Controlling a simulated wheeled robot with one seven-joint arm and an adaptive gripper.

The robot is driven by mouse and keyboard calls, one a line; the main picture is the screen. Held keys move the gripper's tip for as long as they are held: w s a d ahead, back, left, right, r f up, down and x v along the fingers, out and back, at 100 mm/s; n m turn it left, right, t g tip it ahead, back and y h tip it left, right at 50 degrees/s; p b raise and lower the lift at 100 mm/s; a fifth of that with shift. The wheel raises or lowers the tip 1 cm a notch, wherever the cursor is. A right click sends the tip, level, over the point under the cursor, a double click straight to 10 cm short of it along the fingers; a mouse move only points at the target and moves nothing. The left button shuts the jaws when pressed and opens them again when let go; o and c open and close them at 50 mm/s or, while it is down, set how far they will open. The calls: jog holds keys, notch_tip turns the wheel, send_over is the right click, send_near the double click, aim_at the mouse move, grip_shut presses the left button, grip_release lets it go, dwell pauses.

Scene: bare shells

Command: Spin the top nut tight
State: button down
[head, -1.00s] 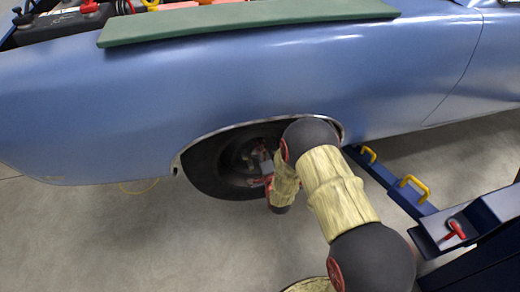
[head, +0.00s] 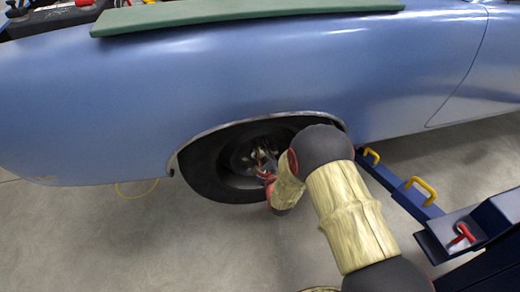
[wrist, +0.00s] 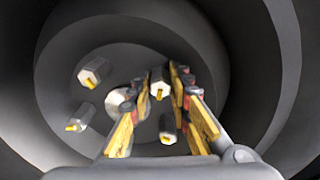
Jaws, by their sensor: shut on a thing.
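The wheel (head: 205,170) sits in the arch of a blue car in the head view. In the wrist view I look into its grey rim (wrist: 60,50). Several silver hex nuts with brass stud ends stand around a pale hub (wrist: 117,101). One nut (wrist: 160,76) is between my fingertips; others are at upper left (wrist: 93,72), left (wrist: 77,118) and lower right (wrist: 167,128). My gripper (wrist: 160,88), with yellow-and-black fingers, is shut on that nut. I cannot tell for sure that it is the top one. In the head view my wrist partly hides the gripper.
The blue fender (head: 250,80) arches over the wheel, close above my arm. A blue lift arm with yellow handles (head: 421,190) and a red knob (head: 461,237) stands at right. A green mat (head: 240,15) lies on the fender.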

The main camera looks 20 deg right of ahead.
jog(key=m+b, duration=0.1)
jog(key=m, duration=0.3)
jog(key=shift+b, duration=0.4)
jog(key=shift+f+m+b, duration=0.1)
jog(key=shift+m+b, duration=0.45)
jog(key=shift+m, duration=1.25)
jog(key=c, duration=1.6)
grip_release()
jog(key=shift+c, duration=0.2)
jog(key=s, duration=1.2)
